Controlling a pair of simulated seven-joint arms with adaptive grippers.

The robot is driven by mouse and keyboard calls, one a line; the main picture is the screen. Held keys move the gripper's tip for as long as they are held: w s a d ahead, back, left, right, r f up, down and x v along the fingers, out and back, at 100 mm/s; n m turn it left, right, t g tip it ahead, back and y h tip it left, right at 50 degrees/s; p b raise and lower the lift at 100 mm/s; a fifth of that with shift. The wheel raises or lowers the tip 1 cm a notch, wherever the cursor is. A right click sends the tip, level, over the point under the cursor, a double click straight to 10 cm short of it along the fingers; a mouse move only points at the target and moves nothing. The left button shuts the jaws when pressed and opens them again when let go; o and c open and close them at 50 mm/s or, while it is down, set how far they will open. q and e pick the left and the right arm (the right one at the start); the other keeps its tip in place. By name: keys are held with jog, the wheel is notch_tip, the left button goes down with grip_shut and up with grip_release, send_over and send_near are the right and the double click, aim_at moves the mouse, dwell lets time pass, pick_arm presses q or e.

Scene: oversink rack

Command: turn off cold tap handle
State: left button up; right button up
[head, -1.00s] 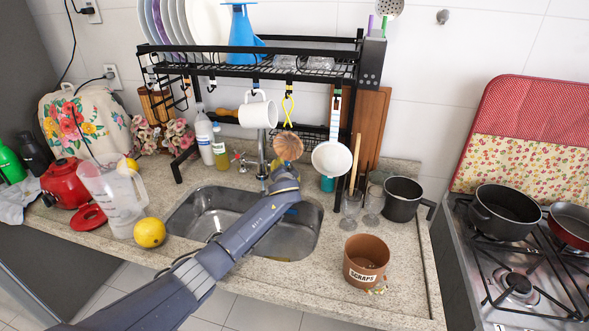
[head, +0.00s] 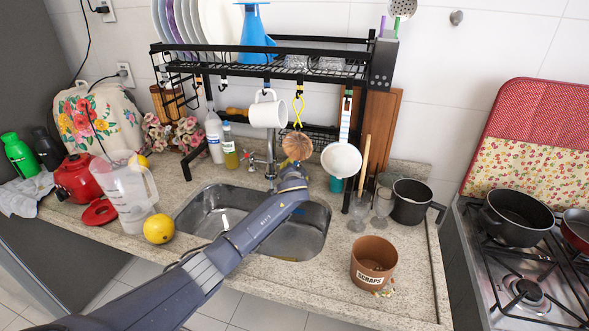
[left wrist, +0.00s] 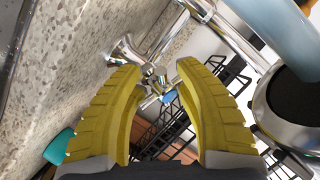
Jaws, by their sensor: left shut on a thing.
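The cold tap handle (left wrist: 152,84), a chrome cross piece with a blue cap, sits between the two yellow fingers of my left gripper (left wrist: 158,74) in the left wrist view. The fingers are closed on it from both sides. In the head view my left gripper (head: 293,173) reaches the right side of the chrome tap (head: 270,152), and my own arm hides the fingers and the cold handle there. The red-marked tap handle (head: 251,162) stands free on the left of the tap. My right gripper is not in view.
The steel sink (head: 207,209) lies below my arm. A black rack (head: 270,70) stands over it, with a white mug (head: 266,114), a round brown item (head: 297,146) and a white pan (head: 341,160) hanging close to my gripper. The scraps pot (head: 373,264) stands at the front right.

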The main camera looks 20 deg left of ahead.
pick_arm(q)
jog(key=shift+f, duration=0.25)
jog(key=shift+m+t+h, duration=0.3)
jog(key=shift+m+h, duration=0.3)
jog(key=shift+m, duration=0.4)
jog(key=o, duration=1.1)
jog(key=shift+a, duration=0.15)
jog(key=shift+r, duration=0.1)
jog(key=shift+s+d+r, duration=0.15)
jog(key=shift+s+d, duration=0.05)
jog(key=shift+s, duration=0.3)
jog(key=v, duration=1.1)
